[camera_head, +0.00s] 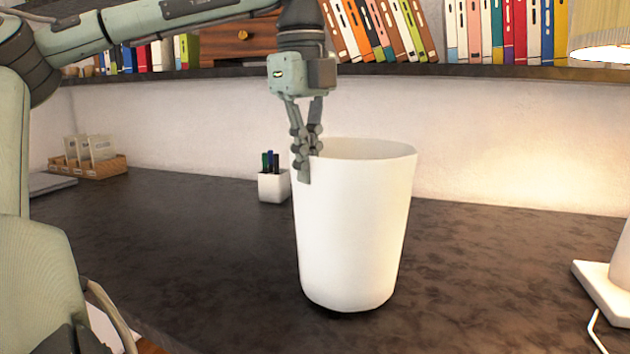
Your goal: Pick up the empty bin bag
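A tall white bin (354,230), wider at the top, is upright in the middle of the view, over the dark desk. My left gripper (306,165) points down at the left side of its rim. One finger shows outside the wall; the other goes behind the rim and its tip is hidden. The fingers are close together and look shut on the rim. A dark shadow lies under the bin's base; I cannot tell whether it touches the desk. No separate bag shows, and the bin's bottom inside is hidden. My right gripper is not in view.
A white pen cup (273,186) stands just left of the bin. A wooden card holder (90,165) is at the back left. A lamp base (607,285) is at the right edge. A shelf (470,71) with binders runs behind.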

